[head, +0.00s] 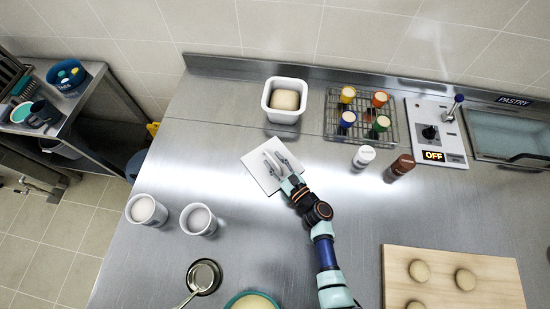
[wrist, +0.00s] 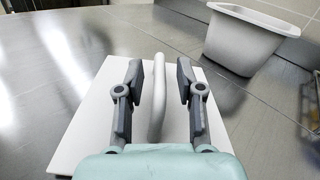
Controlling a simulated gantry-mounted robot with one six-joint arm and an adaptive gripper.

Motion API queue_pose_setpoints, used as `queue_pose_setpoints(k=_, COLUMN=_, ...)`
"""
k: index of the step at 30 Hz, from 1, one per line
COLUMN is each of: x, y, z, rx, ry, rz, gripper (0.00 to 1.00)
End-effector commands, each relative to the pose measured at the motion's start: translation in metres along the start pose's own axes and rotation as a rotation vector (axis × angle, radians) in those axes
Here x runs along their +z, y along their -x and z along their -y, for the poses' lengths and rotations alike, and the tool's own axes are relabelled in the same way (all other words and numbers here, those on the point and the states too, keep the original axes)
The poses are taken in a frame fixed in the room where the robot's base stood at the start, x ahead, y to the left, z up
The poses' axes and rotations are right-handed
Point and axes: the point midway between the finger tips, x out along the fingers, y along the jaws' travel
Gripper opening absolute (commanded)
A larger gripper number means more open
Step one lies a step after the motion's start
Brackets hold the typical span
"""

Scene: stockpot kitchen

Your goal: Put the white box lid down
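The white box lid (head: 256,167) is a flat square plate that appears to lie on the steel counter, in front of the white box (head: 286,113). In the wrist view the lid (wrist: 88,135) has a raised, bar-like white handle (wrist: 158,95). My gripper (head: 276,160) is over the lid with its fingers apart. In the wrist view the handle stands between the two fingers, with a gap on each side. The white box is uncovered, holds a ball of dough (head: 286,100), and also shows at upper right in the wrist view (wrist: 240,45).
A wire rack (head: 362,135) with colored jars is right of the box. White (head: 363,157) and brown (head: 400,168) shakers stand below it. Two white tubs (head: 198,219) are at left, a pan (head: 203,276) at front, and a dough board (head: 440,283) at lower right. The middle counter is clear.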

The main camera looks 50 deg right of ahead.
Motion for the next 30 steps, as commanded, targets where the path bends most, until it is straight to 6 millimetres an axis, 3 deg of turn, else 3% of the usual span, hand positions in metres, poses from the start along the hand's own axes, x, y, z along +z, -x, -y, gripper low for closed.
queue_pose_setpoints(k=8, x=0.004, y=0.003, z=0.001, rx=-0.001, ry=-0.001, rz=-0.002, gripper=0.37)
queue_pose_setpoints(k=21, x=0.003, y=0.103, z=0.002, rx=-0.005, ry=-0.002, rz=-0.002, gripper=0.37)
queue_pose_setpoints(k=25, x=0.003, y=0.117, z=0.001, rx=-0.002, ry=0.000, rz=-0.001, gripper=0.37)
queue_pose_setpoints(k=30, x=0.003, y=0.121, z=0.000, rx=0.000, ry=-0.001, rz=0.000, gripper=0.37)
